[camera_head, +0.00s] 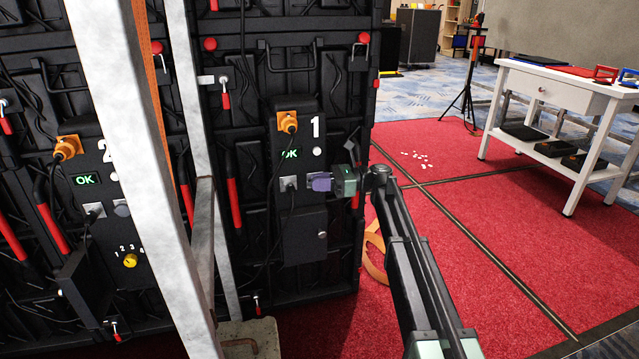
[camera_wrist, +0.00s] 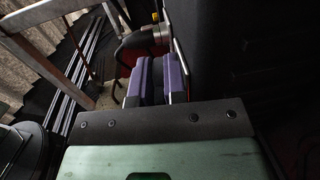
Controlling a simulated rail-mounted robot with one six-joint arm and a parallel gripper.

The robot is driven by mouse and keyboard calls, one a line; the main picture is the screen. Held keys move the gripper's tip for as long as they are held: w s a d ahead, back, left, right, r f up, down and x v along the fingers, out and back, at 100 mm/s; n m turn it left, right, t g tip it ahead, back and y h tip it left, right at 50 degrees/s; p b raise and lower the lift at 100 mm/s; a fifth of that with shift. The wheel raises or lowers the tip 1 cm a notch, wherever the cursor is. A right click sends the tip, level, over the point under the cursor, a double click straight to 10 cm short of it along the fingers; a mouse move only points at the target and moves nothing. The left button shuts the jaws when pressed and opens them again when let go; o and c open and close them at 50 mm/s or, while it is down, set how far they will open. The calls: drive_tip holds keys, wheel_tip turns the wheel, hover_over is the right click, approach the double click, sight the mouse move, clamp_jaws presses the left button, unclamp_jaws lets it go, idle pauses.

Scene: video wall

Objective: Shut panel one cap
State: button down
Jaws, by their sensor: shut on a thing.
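Panel one (camera_head: 305,236) is the black unit marked with a white "1" on the back of the video wall. Its small lower door with a round knob lies closed. My gripper (camera_head: 319,182) has its purple fingers at the panel face, just right of the grey plug (camera_head: 289,183). In the wrist view the gripper (camera_wrist: 158,82) shows two purple fingers close together with a narrow gap. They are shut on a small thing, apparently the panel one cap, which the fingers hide. I cannot tell how far the cap is turned or closed.
Panel two (camera_head: 90,155) stands at left, its lower door (camera_head: 85,285) swung open. A pale metal frame post (camera_head: 150,190) crosses in front. An orange connector (camera_head: 288,122) sits above the lit OK display. A white table (camera_head: 570,90) stands far right; red carpet between is mostly clear.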

drive_tip(key=c, duration=1.2)
unclamp_jaws()
